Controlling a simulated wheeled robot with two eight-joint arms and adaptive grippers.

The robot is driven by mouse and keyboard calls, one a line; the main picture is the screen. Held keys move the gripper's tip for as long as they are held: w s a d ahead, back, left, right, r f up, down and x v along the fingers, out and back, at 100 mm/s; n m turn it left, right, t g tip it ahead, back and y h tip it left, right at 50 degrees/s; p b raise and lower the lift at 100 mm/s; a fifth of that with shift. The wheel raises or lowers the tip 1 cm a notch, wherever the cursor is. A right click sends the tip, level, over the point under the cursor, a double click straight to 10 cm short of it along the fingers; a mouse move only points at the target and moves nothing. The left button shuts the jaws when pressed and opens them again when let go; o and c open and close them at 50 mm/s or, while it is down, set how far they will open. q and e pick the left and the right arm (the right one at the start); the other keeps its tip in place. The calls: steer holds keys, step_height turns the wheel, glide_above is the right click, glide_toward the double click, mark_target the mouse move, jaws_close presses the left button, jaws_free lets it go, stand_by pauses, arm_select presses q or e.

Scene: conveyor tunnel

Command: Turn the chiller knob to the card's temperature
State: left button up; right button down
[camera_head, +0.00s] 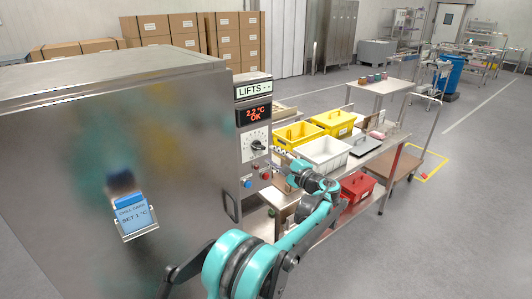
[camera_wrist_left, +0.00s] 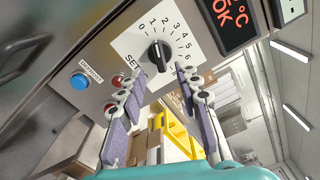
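The chiller knob (camera_head: 257,146) is black, on a white dial plate on the metal control panel. In the left wrist view the knob (camera_wrist_left: 160,55) has a white mark pointing up, near 1 or between 1 and 2; I cannot tell exactly. The red display (camera_head: 254,114) reads 2.2 °C OK. My left gripper (camera_wrist_left: 161,72) is open and empty, its fingertips apart on either side just below the knob. It also shows in the head view (camera_head: 282,157). My right gripper is not in view.
A blue button (camera_wrist_left: 79,81) and red buttons sit below the dial. A door handle (camera_head: 232,206) is below the panel. A metal table (camera_head: 374,150) on the right holds a white bin (camera_head: 322,153) and yellow bins (camera_head: 334,121). A red bin (camera_head: 357,187) sits lower.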

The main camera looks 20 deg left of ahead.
arm_select(q)
steer(key=v, duration=0.6)
steer(key=shift+a, duration=0.1)
steer(key=s+a+f+n+g+h+b, duration=0.1)
steer(key=s+a+f+n+h, duration=0.15)
steer(key=s, duration=0.35)
steer(key=s+a+f+n+g+h+b, duration=0.1)
steer(key=s+a+f+g+h, duration=0.1)
steer(key=s+a, duration=0.35)
steer(key=s+a+f+n+g+h+b, duration=0.1)
steer(key=s+a+f+n+h, duration=0.1)
steer(key=s, duration=0.6)
steer(key=s+d+f+n+h+b, duration=0.1)
steer(key=s+d+f+n+h, duration=0.2)
steer(key=s+f, duration=0.3)
steer(key=s+d+f+n+h+b, duration=0.1)
steer(key=s+f, duration=0.5)
steer(key=s, duration=0.8)
steer(key=d+n+h, duration=0.1)
steer(key=n+h, duration=0.1)
steer(key=h, duration=0.1)
steer(key=shift+d+f, duration=0.35)
steer(key=shift+d, duration=0.05)
steer(key=shift+s+h, duration=0.1)
steer(key=shift+h, duration=0.15)
